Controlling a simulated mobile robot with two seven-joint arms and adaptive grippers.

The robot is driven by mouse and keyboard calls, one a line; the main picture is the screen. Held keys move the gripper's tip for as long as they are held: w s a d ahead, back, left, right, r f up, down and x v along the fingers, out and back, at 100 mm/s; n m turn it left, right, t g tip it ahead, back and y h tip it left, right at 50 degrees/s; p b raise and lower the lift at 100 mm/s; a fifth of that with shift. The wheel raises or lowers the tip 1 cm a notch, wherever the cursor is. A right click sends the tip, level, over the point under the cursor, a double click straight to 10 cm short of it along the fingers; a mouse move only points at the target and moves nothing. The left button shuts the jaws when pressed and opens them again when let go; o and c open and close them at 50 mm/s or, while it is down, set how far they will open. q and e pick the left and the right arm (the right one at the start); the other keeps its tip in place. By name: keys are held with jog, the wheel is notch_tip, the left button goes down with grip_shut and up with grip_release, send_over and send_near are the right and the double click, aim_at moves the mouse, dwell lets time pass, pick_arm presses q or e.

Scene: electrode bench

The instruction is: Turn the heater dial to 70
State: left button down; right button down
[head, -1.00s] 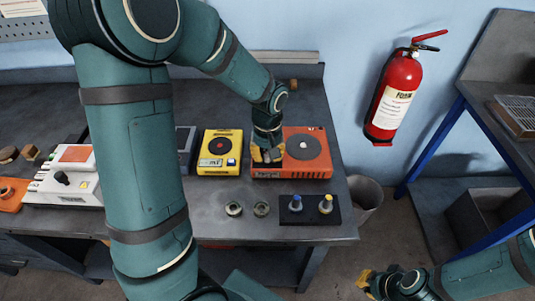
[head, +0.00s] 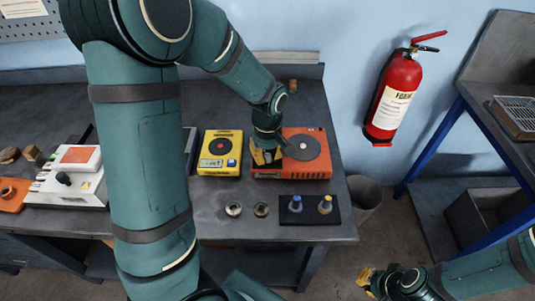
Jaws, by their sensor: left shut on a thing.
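The orange heater (head: 316,157) with a round dark plate stands at the back right of the bench. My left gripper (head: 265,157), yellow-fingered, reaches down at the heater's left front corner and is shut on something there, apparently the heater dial. The fingers hide the dial, so its setting cannot be read. A small dark display (head: 268,175) is on the heater's front; its figures are too small to read. My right gripper (head: 367,279) hangs low at the lower right, away from the bench, and its fingers are too small to judge.
A yellow device (head: 209,169) stands just left of the heater. In front are two small round dishes (head: 234,209) and a black holder (head: 309,217) with blue-topped and yellow-topped vials. A white instrument (head: 85,192) is further left. A red extinguisher (head: 392,100) hangs on the wall.

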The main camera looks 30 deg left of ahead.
aim_at(267, 155)
pick_arm(q)
jog(key=shift+s+f, duration=0.1)
jog(key=c, duration=1)
grip_release()
jog(key=shift+r, duration=0.55)
notch_tip(267, 155, up, 11)
